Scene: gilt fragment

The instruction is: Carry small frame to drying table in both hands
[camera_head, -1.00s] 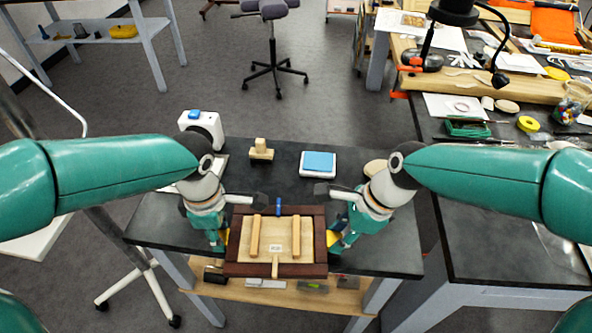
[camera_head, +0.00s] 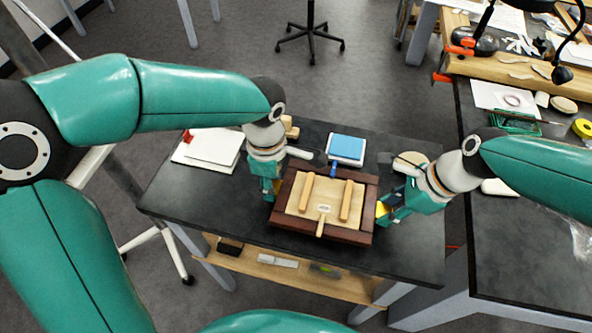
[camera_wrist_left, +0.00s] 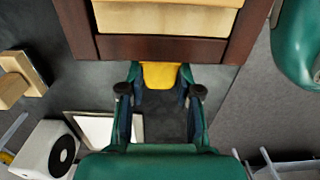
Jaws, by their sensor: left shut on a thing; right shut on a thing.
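The small frame (camera_head: 289,217) is dark red-brown wood with a pale panel inside, crossed by two light wooden bars. In the head view it is over the dark table (camera_head: 180,205), slightly tilted in the picture; I cannot tell whether it touches the top. My left gripper (camera_head: 272,194) is shut on its left side, and my right gripper (camera_head: 381,210) is shut on its right side. In the left wrist view the frame's edge (camera_wrist_left: 160,50) fills the top, with the left gripper (camera_wrist_left: 160,78) against it.
A blue-topped white box (camera_head: 346,148) stands behind the frame. White sheets or boards (camera_head: 213,147) lie at the back left. A round pale disc (camera_head: 410,162) is behind the right gripper. A second cluttered bench (camera_head: 520,225) stands to the right. The table's front left is clear.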

